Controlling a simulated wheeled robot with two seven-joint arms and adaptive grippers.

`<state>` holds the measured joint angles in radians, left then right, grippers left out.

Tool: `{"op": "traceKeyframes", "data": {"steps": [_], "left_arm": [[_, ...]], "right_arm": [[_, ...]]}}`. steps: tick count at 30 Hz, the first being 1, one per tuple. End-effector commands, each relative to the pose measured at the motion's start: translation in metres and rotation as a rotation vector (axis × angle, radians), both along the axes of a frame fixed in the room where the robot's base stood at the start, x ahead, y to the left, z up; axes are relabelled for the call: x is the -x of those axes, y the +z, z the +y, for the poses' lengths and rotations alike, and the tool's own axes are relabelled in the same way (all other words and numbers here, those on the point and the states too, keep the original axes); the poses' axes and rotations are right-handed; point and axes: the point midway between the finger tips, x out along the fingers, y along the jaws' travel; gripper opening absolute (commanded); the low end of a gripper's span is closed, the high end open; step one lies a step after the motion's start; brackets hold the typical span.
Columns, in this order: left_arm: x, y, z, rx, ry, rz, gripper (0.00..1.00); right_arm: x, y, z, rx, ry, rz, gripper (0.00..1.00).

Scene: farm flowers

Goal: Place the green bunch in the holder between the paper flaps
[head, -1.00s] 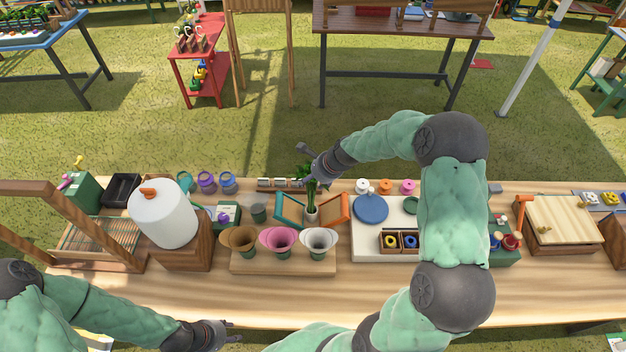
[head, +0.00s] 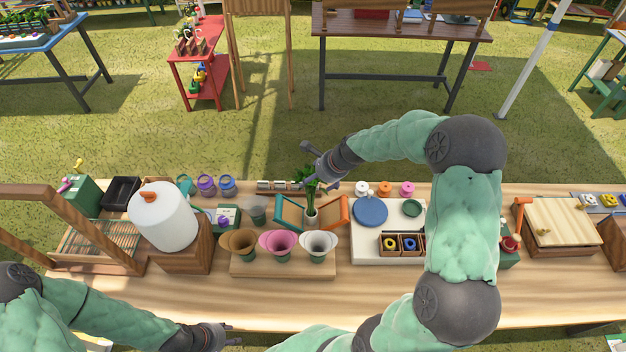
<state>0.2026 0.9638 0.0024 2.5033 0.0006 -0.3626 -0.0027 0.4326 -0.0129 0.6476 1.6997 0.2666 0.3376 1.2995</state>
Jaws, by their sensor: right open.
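The green bunch (head: 312,188) stands upright, its stems in a small pale holder (head: 311,212) on the table. The holder sits between two tilted flaps, a teal-edged one (head: 290,211) on the left and an orange-brown one (head: 333,212) on the right. My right gripper (head: 316,166) is open at the leafy top of the bunch and partly covers it. Whether it touches the leaves cannot be told. My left gripper (head: 230,334) is low near the table's front edge, away from the bunch; its jaw gap is unclear.
Three paper cones in a wooden stand (head: 283,263) are in front of the holder. A white board with a blue disc (head: 370,210) lies to the right, partly behind my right arm. The table's front strip is clear.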

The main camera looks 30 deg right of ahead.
Motion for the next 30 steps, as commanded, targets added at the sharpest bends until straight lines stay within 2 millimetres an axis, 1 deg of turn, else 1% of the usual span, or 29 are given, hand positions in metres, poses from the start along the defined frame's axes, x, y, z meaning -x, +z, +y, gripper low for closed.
{"op": "traceKeyframes", "data": {"steps": [1,6,12,18,30], "left_arm": [[0.0,0.002,0.0,0.0,0.0,0.0,0.4],[0.0,0.006,0.0,0.0,0.0,0.0,0.4],[0.0,0.007,0.0,0.0,0.0,0.0,0.4],[0.0,0.008,0.0,0.0,0.0,0.0,0.4],[0.0,0.008,0.0,0.0,0.0,0.0,0.4]], "right_arm": [[0.004,0.013,-0.004,0.003,-0.003,-0.005,0.89],[0.02,0.041,-0.01,0.003,-0.002,-0.004,0.89],[0.033,0.065,-0.015,0.002,0.0,-0.003,0.89],[0.038,0.073,-0.017,0.001,0.0,-0.001,0.89],[0.038,0.073,-0.017,0.001,0.0,-0.001,0.89]]}}
